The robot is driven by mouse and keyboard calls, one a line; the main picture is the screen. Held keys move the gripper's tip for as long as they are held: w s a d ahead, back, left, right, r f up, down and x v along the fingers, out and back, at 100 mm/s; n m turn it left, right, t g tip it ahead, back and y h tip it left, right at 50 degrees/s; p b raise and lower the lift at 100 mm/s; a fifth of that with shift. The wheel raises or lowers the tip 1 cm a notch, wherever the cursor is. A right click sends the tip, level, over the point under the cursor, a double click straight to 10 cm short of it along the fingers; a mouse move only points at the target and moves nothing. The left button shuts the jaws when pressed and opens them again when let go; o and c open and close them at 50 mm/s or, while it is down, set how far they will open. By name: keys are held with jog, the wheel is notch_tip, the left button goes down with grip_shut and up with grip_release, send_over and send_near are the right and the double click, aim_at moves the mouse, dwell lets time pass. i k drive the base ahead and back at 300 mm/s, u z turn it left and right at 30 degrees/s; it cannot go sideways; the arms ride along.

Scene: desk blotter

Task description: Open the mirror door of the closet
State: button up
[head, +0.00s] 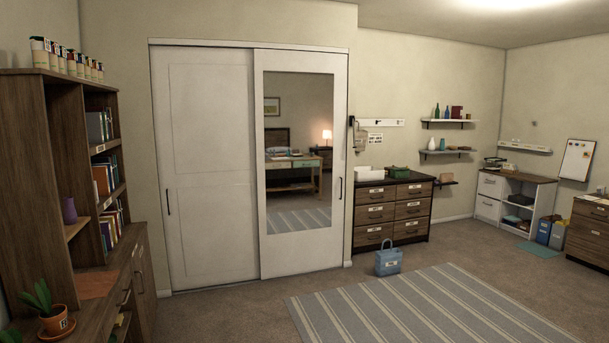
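The closet (208,247) stands in the wall ahead, left of centre, with two white sliding doors side by side. The mirror door (257,160) is the right one and overlaps in front of the plain door (204,120). Its tall mirror (290,185) reflects a bed, a desk, a lamp and a striped rug. The mirror door has a dark vertical handle (340,188) near its right edge. The plain door has a dark handle (168,201) near its left edge. Both doors cover the closet front, and the inside is hidden. My gripper is not in view.
A striped rug (420,310) lies in front. A wooden shelf unit (30,160) lines the left side. Carpet before the doors is clear.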

aim_at(301, 97)
jog(key=z, duration=0.15)
jog(key=i, duration=0.9)
jog(key=z, duration=0.35)
jog(key=i, duration=3.6)
jog(key=u, duration=0.35)
jog(key=i, duration=1.65)
jog(key=u, duration=0.5)
jog(key=i, duration=0.6)
jog(key=u, duration=0.1)
